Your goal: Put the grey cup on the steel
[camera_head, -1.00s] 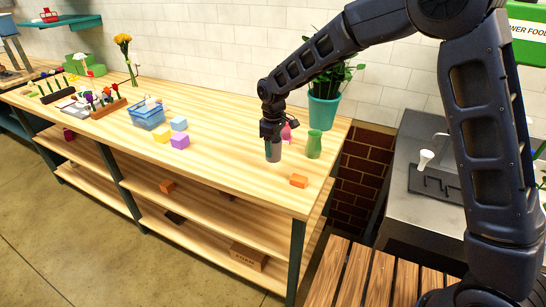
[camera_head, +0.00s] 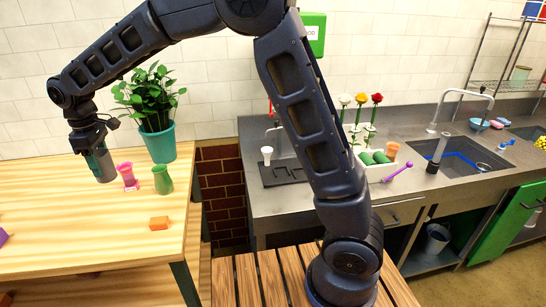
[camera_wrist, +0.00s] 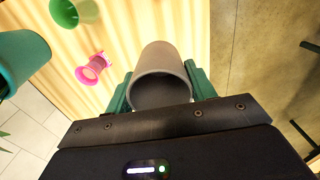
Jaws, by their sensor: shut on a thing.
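The grey cup (camera_head: 104,167) is in my gripper (camera_head: 97,152), over the wooden table (camera_head: 60,235). My gripper is shut on it. In the wrist view the cup (camera_wrist: 161,68) sits between the green fingers (camera_wrist: 160,92), with its open mouth towards the camera. Whether its base clears the table is hard to tell. The steel counter (camera_head: 262,206) is to the right, beyond a gap, with the cup well away from it.
A pink vase (camera_head: 127,174) and green vase (camera_head: 162,180) stand just right of the cup, near a potted plant (camera_head: 158,142). An orange block (camera_head: 159,223) lies in front. The counter holds a dark mat (camera_head: 284,172), flowers, a purple tool (camera_head: 397,172) and a sink (camera_head: 462,160).

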